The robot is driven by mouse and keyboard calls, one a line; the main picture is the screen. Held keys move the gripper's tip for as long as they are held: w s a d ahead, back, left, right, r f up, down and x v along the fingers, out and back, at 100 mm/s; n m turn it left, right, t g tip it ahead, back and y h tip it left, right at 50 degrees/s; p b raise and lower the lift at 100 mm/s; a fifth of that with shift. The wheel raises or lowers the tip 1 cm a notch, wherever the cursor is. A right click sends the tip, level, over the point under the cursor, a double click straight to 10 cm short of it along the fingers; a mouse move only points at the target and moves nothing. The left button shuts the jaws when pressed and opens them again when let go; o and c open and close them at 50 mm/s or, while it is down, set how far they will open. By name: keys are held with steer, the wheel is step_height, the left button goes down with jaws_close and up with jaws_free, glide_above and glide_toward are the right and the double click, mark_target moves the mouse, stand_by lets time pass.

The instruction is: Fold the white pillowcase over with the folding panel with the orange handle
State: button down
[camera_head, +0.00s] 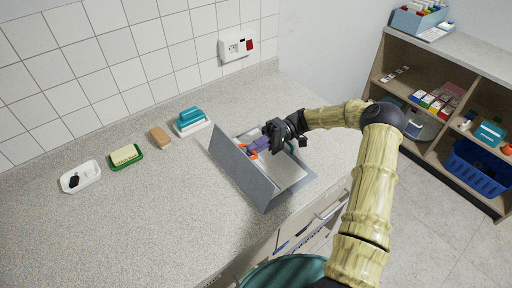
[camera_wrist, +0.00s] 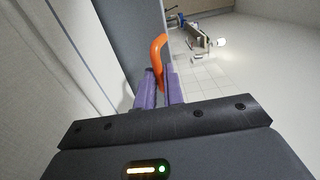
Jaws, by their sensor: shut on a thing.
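The grey folding panel (camera_head: 240,172) stands steeply tilted up from the folding board (camera_head: 305,183) on the counter. Its orange handle (camera_head: 251,153) is at my gripper (camera_head: 257,146), and it also shows in the wrist view (camera_wrist: 158,47). The purple fingers are shut on the handle. A pale area on the board, right of the raised panel, looks like the white pillowcase (camera_head: 289,172). It is partly hidden by the panel and my gripper, so its edges and folds are hard to tell.
A teal-handled brush (camera_head: 190,116), a tan block (camera_head: 160,138), a yellow sponge on a green dish (camera_head: 125,155) and a white dish (camera_head: 80,177) line the counter at left. The tiled wall is behind. Shelves (camera_head: 440,95) stand at right. The front-left counter is clear.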

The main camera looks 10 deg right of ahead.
steer(key=shift+s+d+f, duration=0.1)
steer(key=shift+f, duration=0.35)
steer(key=shift+s+d+f, duration=0.1)
steer(key=shift+f, duration=0.35)
steer(key=c, duration=1.9)
jaws_free()
steer(key=o, duration=0.4)
steer(key=shift+w+d, duration=0.1)
steer(key=shift+w, duration=0.15)
steer(key=shift+r, duration=0.2)
steer(key=shift+w+r, duration=0.15)
steer(key=shift+r, duration=0.4)
step_height(320, 180, up, 9)
steer(key=b, duration=0.1)
